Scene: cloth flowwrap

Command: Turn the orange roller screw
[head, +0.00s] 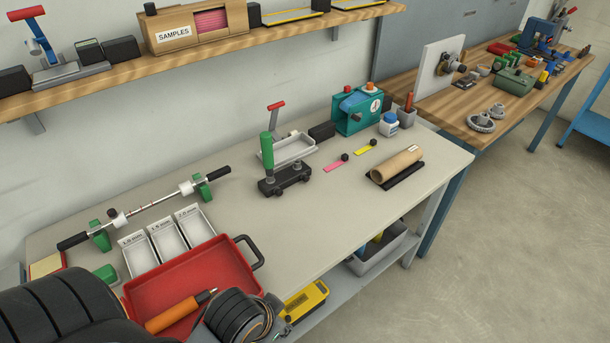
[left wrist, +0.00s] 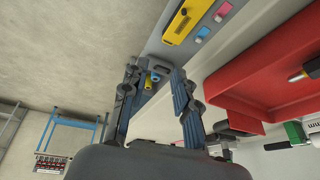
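A teal machine (head: 358,110) with a blue lever stands at the back right of the bench, with a small orange knob (head: 370,89) on its top. I cannot tell for certain whether that knob is the roller screw. An orange-handled tool (head: 172,316) lies in the red tray (head: 240,270) at the front; its tip (left wrist: 312,68) also shows in the left wrist view. My left gripper (left wrist: 155,90) is open and empty, its fingers apart, beside the bench's front edge. In the head view its fingers are hidden. My right gripper is not in view.
A black base with a green handle (head: 267,152) stands mid-bench. A roller shaft (head: 150,207) on green stands and white bins (head: 167,239) are at left. A brown roll (head: 396,165) lies at right. A yellow case (head: 305,299) sits on the lower shelf. The bench's front middle is clear.

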